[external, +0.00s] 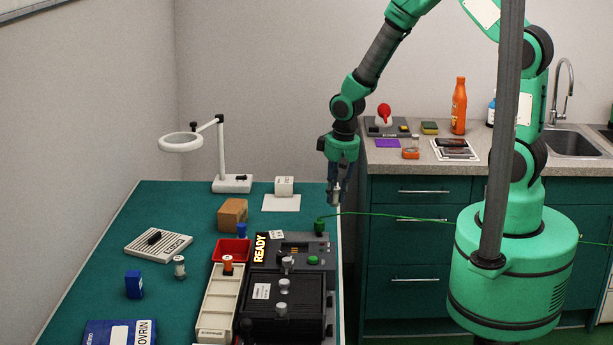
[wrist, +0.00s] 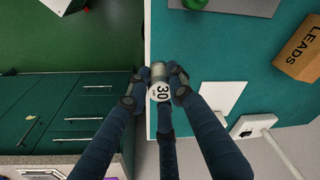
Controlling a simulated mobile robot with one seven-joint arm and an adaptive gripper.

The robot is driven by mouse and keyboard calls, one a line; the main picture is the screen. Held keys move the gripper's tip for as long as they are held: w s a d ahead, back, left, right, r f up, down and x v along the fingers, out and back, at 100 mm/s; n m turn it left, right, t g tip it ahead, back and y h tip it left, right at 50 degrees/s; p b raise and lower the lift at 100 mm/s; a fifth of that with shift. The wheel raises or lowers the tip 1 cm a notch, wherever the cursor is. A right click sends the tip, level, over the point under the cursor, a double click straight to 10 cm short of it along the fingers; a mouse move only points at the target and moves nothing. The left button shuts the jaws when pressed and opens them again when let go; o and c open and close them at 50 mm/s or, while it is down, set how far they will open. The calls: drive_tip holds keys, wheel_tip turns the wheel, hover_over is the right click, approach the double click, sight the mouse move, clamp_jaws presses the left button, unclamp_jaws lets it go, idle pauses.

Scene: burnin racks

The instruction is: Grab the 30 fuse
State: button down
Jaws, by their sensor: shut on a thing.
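The 30 fuse (wrist: 160,92) is a small pale cylinder whose round white end shows a black "30" in the wrist view. My gripper (wrist: 160,84) is shut on it, with dark fingers on either side. In the external view my gripper (external: 337,187) hangs pointing down above the right edge of the green bench (external: 200,207). The fuse (external: 335,198) shows small and pale between its fingertips, clear of the bench top. Part of the fuse is hidden by the fingers.
A black burn-in unit marked READY (external: 317,240) stands below left, with a green cable (external: 385,215) running right. A long cream tray (external: 218,300), red bin (external: 231,249), cardboard box (external: 232,213) and magnifier lamp (external: 232,183) stand on the bench. Drawers (external: 420,215) are at right.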

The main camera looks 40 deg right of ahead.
drive_tip(key=shift+s, duration=0.35)
drive_tip(key=shift+w, duration=0.1)
idle(0.4)
